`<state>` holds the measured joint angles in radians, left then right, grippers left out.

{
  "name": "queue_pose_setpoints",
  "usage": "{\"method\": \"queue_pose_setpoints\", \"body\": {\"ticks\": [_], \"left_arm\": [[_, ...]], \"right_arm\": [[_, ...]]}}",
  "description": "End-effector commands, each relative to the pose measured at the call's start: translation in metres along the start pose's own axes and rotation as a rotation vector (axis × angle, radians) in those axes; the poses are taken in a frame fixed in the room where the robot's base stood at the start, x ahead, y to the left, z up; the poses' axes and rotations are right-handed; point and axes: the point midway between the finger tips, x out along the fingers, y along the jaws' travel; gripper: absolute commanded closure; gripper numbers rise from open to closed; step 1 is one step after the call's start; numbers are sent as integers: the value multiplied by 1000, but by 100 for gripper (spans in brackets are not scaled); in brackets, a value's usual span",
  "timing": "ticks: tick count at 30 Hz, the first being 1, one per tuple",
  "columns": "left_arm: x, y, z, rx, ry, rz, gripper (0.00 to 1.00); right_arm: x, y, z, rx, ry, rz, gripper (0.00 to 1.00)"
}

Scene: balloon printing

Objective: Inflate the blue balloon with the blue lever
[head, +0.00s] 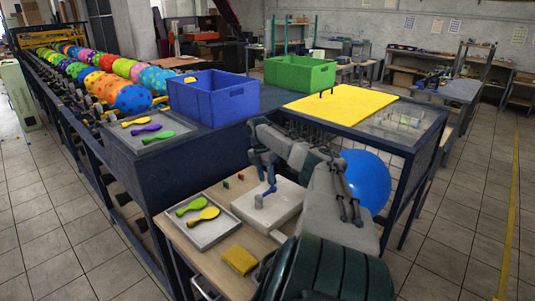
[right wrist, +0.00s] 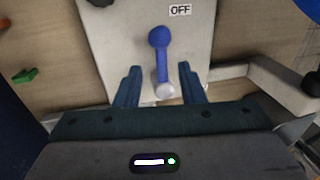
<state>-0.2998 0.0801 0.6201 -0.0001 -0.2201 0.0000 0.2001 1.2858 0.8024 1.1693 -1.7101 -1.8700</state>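The blue balloon (head: 367,181) is large and round, beside the far right of the work table, partly behind my arm. The blue lever (head: 266,191) stands on a white box (head: 283,207). In the right wrist view the lever (right wrist: 160,58) has a round blue knob and a pale round base, near an OFF label (right wrist: 180,10). My right gripper (head: 265,175) is at the lever. In its wrist view the gripper (right wrist: 157,69) is open, with a finger on each side of the lever and visible gaps. My left gripper does not show.
A tray (head: 232,228) holds a green and a yellow balloon, near a yellow sponge (head: 240,260). Small red (head: 226,184) and green (head: 240,176) pieces lie behind it. A blue crate (head: 205,105), green crate (head: 310,77) and yellow board (head: 355,100) stand beyond.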

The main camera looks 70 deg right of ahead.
Motion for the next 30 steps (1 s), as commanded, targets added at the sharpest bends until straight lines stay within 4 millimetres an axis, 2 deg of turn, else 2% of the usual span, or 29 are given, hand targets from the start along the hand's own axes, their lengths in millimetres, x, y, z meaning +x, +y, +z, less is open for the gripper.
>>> {"method": "queue_pose_setpoints", "body": {"ticks": [1, 6, 12, 30], "left_arm": [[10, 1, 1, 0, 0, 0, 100], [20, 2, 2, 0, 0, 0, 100], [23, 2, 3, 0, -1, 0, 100], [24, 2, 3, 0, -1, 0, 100]], "right_arm": [[-9, 2, 0, -1, -2, 5, 64], [-41, 2, 0, 0, 2, 6, 64], [-58, 1, 0, -1, 2, 2, 64], [-64, 0, 0, 0, 0, 0, 64]]}}
